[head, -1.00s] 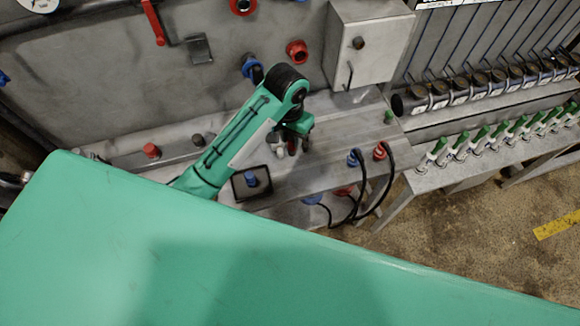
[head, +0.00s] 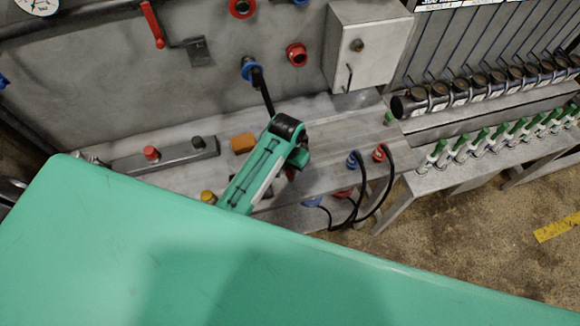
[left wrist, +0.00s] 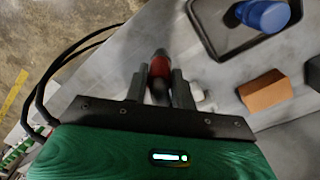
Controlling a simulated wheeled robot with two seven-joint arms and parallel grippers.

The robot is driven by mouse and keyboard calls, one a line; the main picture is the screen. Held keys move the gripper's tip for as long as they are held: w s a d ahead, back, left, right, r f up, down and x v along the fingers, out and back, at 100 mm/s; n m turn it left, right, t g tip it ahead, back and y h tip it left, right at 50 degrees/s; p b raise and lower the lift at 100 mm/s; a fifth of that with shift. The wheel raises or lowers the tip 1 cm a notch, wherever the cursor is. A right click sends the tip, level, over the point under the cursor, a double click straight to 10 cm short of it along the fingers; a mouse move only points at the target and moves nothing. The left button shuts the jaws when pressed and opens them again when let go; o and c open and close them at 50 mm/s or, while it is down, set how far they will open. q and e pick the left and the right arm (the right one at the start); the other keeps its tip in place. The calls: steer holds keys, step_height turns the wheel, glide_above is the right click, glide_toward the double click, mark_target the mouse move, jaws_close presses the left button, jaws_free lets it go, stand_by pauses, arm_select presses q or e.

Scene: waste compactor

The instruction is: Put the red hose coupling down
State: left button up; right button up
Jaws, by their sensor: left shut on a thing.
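The red hose coupling (left wrist: 160,67), with a dark tip, sits between the two dark fingers of my left gripper (left wrist: 159,86) in the left wrist view. The fingers are shut on it, over the grey metal bench (left wrist: 215,78). I cannot tell whether it touches the bench. In the head view my left gripper (head: 290,172) is mostly hidden under my green arm, with a little red showing. My right gripper is not in view.
An orange block (left wrist: 265,92) and a dark-rimmed tray (left wrist: 213,45) with a blue piece (left wrist: 264,14) lie nearby. Blue (head: 353,159) and red (head: 379,153) fittings with black hoses stand to the right. A grey box (head: 365,45) hangs behind.

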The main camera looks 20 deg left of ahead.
arm_select(q)
steer(key=shift+f, duration=0.6)
steer(key=o, duration=1)
steer(key=shift+f, duration=0.1)
steer(key=r+b, duration=0.1)
steer(key=r, duration=0.3)
steer(key=r+b, duration=0.2)
steer(key=r, duration=0.2)
steer(key=shift+a+r, duration=0.2)
steer(key=shift+r, duration=0.2)
step_height(320, 180, up, 2)
steer(key=shift+a+r, duration=0.1)
steer(key=shift+r+p, duration=0.65)
steer(key=shift+p, duration=0.15)
